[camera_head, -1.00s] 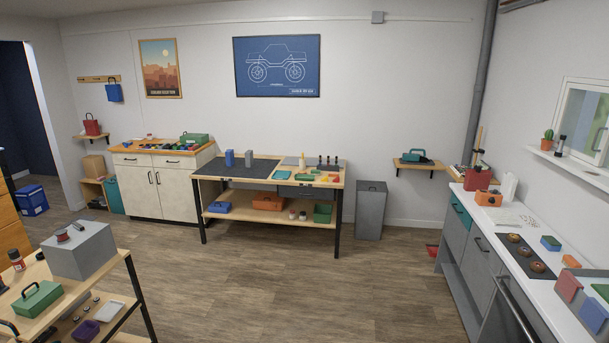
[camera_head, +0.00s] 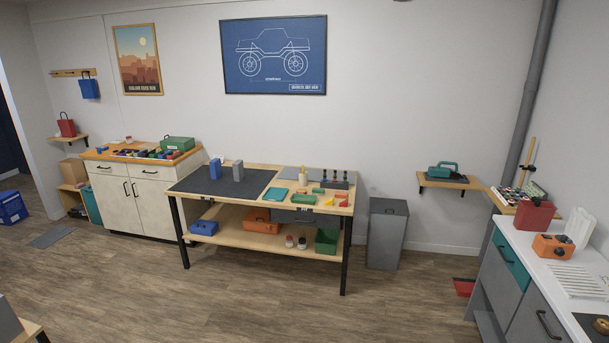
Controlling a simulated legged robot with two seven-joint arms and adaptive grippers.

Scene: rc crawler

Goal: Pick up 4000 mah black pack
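I cannot single out the 4000 mah black pack; any labels are too small to read from here. Several small dark, blue, green and red blocks (camera_head: 150,153) lie on the wooden top of the white cabinet (camera_head: 135,205) at the left, and which of them are packs I cannot tell. Several dark upright items (camera_head: 334,176) stand at the back right of the workbench (camera_head: 262,167), also too small to identify. Neither of my grippers is in view.
A grey bin (camera_head: 386,235) stands right of the workbench. A shelf corner (camera_head: 30,332) shows at the lower left. The wooden floor (camera_head: 240,305) before the workbench is clear.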

